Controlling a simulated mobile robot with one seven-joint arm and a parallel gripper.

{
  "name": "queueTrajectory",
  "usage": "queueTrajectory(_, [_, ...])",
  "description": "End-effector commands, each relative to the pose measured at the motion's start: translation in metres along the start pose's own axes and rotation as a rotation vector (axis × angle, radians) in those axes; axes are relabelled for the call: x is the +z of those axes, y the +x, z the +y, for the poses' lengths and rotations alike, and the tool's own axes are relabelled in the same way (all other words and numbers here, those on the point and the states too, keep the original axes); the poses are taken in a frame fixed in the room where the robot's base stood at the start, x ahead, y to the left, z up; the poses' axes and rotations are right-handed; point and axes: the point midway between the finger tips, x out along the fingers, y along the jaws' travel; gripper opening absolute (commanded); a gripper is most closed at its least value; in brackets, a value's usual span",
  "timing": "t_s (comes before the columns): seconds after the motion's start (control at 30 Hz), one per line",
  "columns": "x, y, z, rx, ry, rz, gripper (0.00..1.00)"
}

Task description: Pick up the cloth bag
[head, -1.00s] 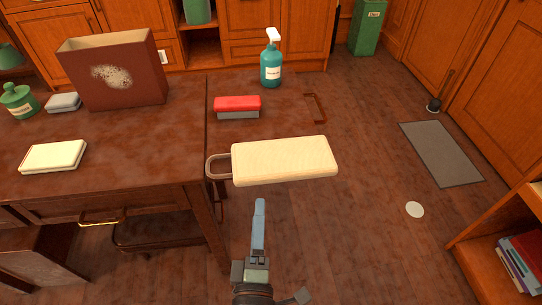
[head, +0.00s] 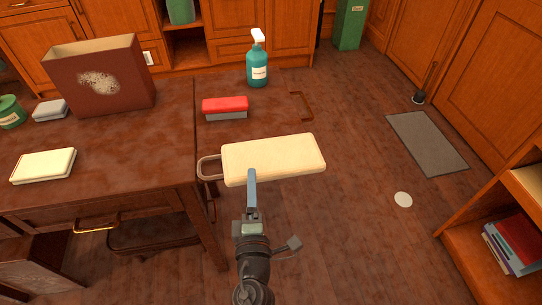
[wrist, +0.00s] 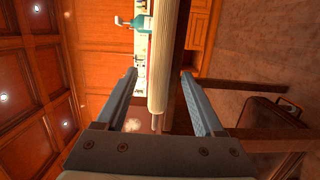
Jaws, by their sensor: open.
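The cloth bag (head: 285,157) appears as a thick cream slab lying flat, with a brown loop handle (head: 208,168) at its left end. It reaches out past the right edge of the dark wooden table (head: 130,165). My gripper (head: 252,174) is at its near long side, with one finger overlapping that side in the head view; the other finger is hidden there. In the wrist view the bag (wrist: 160,50) runs edge-on between the two spread fingers. My gripper is open, and I cannot tell if either finger touches the bag.
A red-topped brush (head: 226,107) and a teal spray bottle (head: 257,70) stand behind the bag. A brown box (head: 120,85), a grey block (head: 50,110) and a cream block (head: 43,166) are on the table's left. Floor to the right is mostly clear, with a grey mat (head: 427,142).

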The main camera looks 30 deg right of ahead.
Motion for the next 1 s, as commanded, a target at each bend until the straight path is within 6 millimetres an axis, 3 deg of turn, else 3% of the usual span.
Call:
queueTrajectory(0.2, [0.001, 0.025, 0.0, 0.0, 0.001, -0.001, 0.7])
queueTrajectory(0.47, [0.001, 0.027, 0.0, 0.0, 0.001, 0.0, 0.7])
queueTrajectory(0.87, [0.0, 0.027, 0.0, 0.0, 0.001, 0.0, 0.02])
queueTrajectory(1.0, [0.0, 0.027, 0.0, 0.0, 0.001, 0.0, 0.0])
